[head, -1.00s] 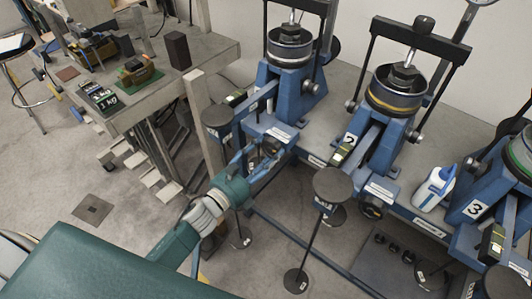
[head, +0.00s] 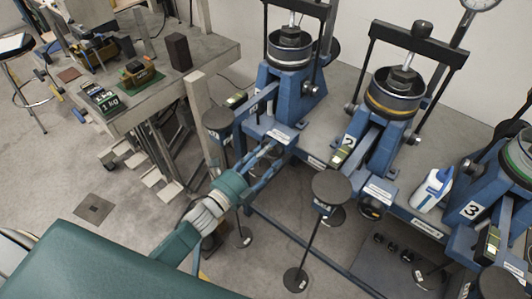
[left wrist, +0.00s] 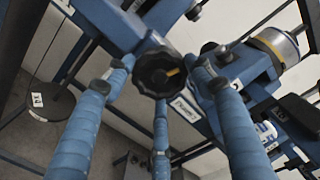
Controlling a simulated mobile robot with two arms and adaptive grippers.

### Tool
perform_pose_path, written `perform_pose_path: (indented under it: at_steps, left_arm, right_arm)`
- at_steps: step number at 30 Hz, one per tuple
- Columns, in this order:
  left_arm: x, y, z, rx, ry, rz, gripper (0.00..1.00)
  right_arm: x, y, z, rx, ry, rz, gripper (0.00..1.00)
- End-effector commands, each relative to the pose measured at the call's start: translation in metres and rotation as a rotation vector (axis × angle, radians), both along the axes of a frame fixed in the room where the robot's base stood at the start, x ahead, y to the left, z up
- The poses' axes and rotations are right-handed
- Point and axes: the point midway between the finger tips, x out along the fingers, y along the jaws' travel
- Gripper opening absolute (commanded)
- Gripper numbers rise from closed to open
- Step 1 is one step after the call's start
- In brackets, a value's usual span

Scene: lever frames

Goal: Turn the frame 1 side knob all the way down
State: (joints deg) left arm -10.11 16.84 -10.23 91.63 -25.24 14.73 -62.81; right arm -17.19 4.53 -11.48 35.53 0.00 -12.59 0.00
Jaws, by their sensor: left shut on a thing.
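The side knob of frame 1 (left wrist: 160,73) is a black, lobed hand knob with a small orange mark, seen clearly in the left wrist view. It sits beside a white label plate on the blue frame 1 (head: 290,88), the leftmost of the lever frames in the head view. My left gripper (head: 272,152) reaches it from the lower left. In the left wrist view my blue left gripper fingers (left wrist: 160,80) are around the knob and shut on it. In the head view the fingers largely hide the knob. My right gripper is not in view.
Frame 2 (head: 385,125) and frame 3 (head: 500,190) stand to the right. A white and blue bottle (head: 432,190) stands between frames 2 and 3. A concrete-topped table (head: 205,55) is at the left.

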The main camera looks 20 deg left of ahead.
Motion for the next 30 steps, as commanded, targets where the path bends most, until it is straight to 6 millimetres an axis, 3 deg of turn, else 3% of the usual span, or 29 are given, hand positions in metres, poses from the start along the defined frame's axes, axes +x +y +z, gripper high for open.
perform_pose_path:
  at_steps: [30]
  left_arm:
    - [-0.003, -0.003, -0.003, -0.904, 0.34, -0.002, 0.28]
  right_arm:
    - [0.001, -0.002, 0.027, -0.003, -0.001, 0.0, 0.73]
